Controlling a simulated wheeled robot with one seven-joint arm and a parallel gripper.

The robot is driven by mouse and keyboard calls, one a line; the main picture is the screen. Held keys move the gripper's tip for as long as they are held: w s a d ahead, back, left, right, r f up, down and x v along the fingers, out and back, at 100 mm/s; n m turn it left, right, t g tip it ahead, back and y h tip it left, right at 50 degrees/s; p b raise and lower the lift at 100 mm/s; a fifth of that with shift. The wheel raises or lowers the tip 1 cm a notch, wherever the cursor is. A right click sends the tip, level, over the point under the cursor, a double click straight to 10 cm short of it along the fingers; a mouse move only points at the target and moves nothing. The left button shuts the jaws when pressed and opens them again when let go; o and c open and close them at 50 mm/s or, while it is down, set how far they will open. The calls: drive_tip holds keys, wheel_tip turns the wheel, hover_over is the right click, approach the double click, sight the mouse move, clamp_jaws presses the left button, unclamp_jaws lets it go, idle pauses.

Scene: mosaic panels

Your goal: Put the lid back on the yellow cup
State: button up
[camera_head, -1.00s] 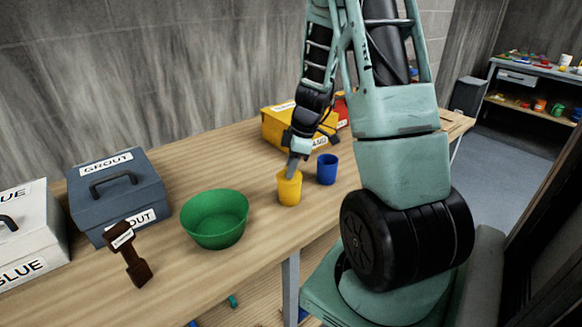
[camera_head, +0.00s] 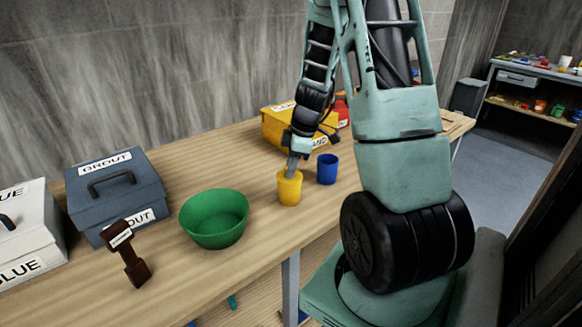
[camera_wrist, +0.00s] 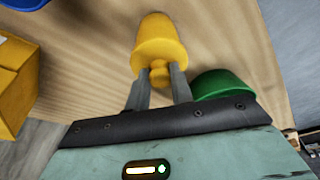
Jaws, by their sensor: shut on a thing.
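The yellow cup (camera_head: 290,191) stands upright on the wooden table, and it also shows in the wrist view (camera_wrist: 155,27). A yellow lid (camera_wrist: 158,57) with a round knob (camera_wrist: 160,76) shows at the cup's mouth in the wrist view. My gripper (camera_head: 291,173) points down at the top of the cup. In the wrist view its two fingers (camera_wrist: 159,78) are on either side of the knob, shut on the lid. The lid lines up with the cup's rim; I cannot tell whether it is fully seated.
A blue cup (camera_head: 327,169) stands close to the right of the yellow cup. A green bowl (camera_head: 214,218) is to the left, with a brown tool (camera_head: 131,258) beyond it. A grey GROUT box (camera_head: 115,192) and a yellow box (camera_head: 283,127) also stand on the table.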

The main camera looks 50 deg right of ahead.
idle(0.3)
drive_tip(key=o, duration=1.5)
drive_tip(key=shift+r+p, duration=1.9)
drive_tip(key=shift+r, duration=1.6)
clamp_jaws()
